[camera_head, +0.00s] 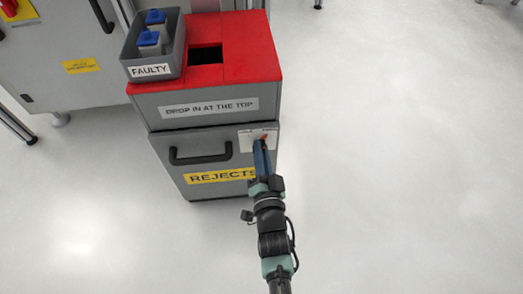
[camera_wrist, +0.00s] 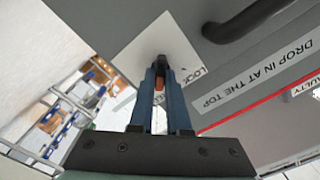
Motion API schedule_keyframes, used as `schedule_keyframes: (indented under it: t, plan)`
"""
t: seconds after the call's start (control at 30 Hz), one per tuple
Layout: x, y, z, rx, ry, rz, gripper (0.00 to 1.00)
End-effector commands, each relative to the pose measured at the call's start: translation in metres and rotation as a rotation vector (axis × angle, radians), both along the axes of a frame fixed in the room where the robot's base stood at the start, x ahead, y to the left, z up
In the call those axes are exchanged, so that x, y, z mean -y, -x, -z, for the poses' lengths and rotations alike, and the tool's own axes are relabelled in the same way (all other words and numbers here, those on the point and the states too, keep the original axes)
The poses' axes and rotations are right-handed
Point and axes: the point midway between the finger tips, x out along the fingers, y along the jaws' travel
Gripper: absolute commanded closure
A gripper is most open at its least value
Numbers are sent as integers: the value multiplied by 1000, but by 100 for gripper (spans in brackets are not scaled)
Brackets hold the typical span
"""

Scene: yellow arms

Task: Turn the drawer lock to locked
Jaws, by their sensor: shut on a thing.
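The reject cabinet has a grey drawer front (camera_head: 205,163) with a dark handle (camera_head: 200,157) and a yellow REJECTS label. The white lock plate (camera_head: 246,142) is at the drawer's upper right corner; it also shows in the wrist view (camera_wrist: 137,52). My gripper (camera_head: 262,146) is at this plate, its blue fingers pointing at it. In the wrist view, my gripper (camera_wrist: 160,72) is shut on the lock's small orange knob (camera_wrist: 158,88). The fingers hide most of the knob, so its turn angle is unclear. Part of a "LOCK" word shows beside the fingers. The drawer looks closed.
The cabinet's red top (camera_head: 245,50) has a dark square opening. A grey FAULTY bin (camera_head: 165,62) with blue-capped items stands at its left edge. A grey machine cabinet (camera_head: 70,60) stands at the back left. The floor to the right is clear.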

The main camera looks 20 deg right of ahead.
Motion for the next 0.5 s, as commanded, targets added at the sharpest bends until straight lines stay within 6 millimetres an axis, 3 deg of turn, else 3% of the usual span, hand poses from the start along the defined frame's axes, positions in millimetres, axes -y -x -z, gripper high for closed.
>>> schedule_keyframes:
  t: [0.5]
  plan:
    - [-1,0,-1,-96,325,1,100]
